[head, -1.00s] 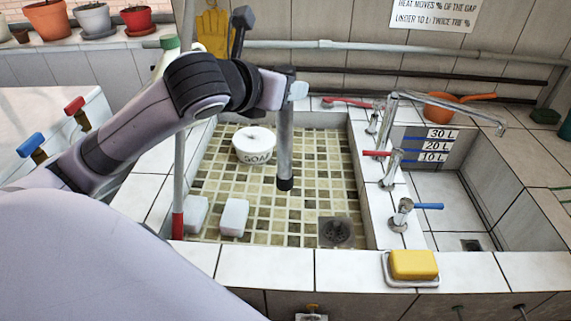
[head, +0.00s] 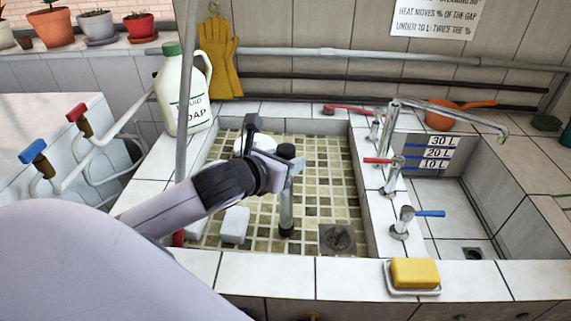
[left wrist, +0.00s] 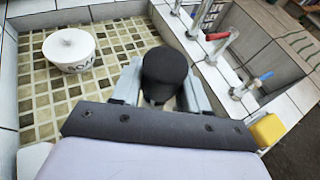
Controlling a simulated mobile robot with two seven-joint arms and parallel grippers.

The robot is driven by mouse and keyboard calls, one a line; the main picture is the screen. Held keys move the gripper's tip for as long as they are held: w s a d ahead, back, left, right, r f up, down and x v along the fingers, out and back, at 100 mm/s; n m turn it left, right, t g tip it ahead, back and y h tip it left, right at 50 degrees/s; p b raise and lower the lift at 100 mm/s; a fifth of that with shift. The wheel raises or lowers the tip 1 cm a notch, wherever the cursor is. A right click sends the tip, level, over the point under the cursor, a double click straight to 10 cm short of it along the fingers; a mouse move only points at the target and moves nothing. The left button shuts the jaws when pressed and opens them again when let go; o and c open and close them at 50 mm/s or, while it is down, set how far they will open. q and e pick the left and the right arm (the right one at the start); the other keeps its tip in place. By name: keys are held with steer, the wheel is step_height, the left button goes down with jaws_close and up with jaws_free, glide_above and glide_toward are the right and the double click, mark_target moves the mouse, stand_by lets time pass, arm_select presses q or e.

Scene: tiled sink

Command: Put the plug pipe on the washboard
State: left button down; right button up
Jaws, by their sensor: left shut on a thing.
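The plug pipe (head: 286,208) is a grey metal tube with black ends. It stands roughly upright in my left gripper (head: 290,166), which is shut on its upper part. Its lower end is low inside the tiled sink, left of the square drain (head: 338,239). I cannot tell whether it touches the sink floor. In the left wrist view the black top of the pipe (left wrist: 164,72) sits between the fingers (left wrist: 160,90), which hide part of it. I cannot make out a washboard in either view. My right gripper is not in view.
A white soap pot (left wrist: 70,50) and white blocks (head: 235,225) are in the tiled basin (head: 325,180). Taps (head: 388,165) line the divider to the right. Yellow soap (head: 414,272) lies on the front rim. A soap jug (head: 185,100) stands at the back left.

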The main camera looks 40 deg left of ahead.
arm_select(q)
steer(key=shift+f, duration=0.6)
steer(key=c, duration=0.6)
jaws_free()
steer(key=shift+f, duration=0.2)
steer(key=shift+o, duration=0.2)
